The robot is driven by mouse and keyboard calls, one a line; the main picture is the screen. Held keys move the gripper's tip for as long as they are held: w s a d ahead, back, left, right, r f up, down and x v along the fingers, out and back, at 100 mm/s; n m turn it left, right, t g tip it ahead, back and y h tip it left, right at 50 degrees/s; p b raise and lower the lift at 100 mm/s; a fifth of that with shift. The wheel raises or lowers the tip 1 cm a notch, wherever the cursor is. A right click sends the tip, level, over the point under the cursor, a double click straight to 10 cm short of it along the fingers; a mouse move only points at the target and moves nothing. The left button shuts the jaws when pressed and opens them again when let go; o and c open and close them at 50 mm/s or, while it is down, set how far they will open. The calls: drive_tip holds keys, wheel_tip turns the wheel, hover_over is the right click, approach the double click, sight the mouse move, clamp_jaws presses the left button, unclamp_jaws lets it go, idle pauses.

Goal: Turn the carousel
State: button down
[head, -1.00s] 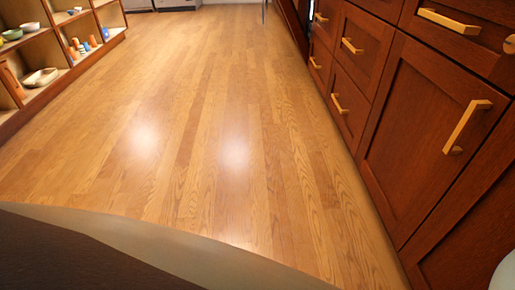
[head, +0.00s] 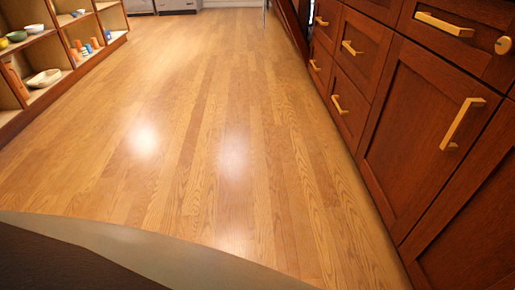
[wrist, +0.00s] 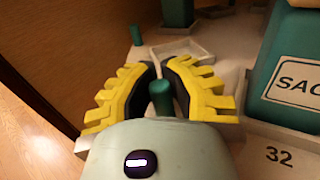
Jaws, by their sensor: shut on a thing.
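My gripper (wrist: 163,66), with yellow stepped fingers and black pads, is seen in the wrist view. It is shut on a teal upright peg (wrist: 162,100), which stands between the two pads. The carousel appears to be the pale surface (wrist: 262,135) marked "32" at the lower right; only part of it shows. My pale wrist housing hides the peg's base. Whether the peg is fixed to the carousel cannot be told. The head view shows neither the gripper nor the carousel.
A teal box (wrist: 275,100) labelled "SAC" stands close right of my gripper. A second small peg (wrist: 136,35) and a shallow pale tray (wrist: 180,49) lie beyond. A brown wooden panel (wrist: 70,45) is at left. Open floor (head: 190,130) lies between shelves (head: 62,60) and cabinets (head: 415,130).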

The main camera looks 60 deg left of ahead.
drive_tip(key=c, duration=1.5)
unclamp_jaws()
drive_tip(key=shift+r, duration=0.2)
drive_tip(key=o, duration=0.3)
drive_tip(key=shift+s+a+f, duration=0.2)
drive_tip(key=shift+a, duration=0.15)
drive_tip(key=o, duration=0.3)
drive_tip(key=shift+d, duration=0.15)
drive_tip(key=shift+o, duration=0.2)
drive_tip(key=s, duration=1.2)
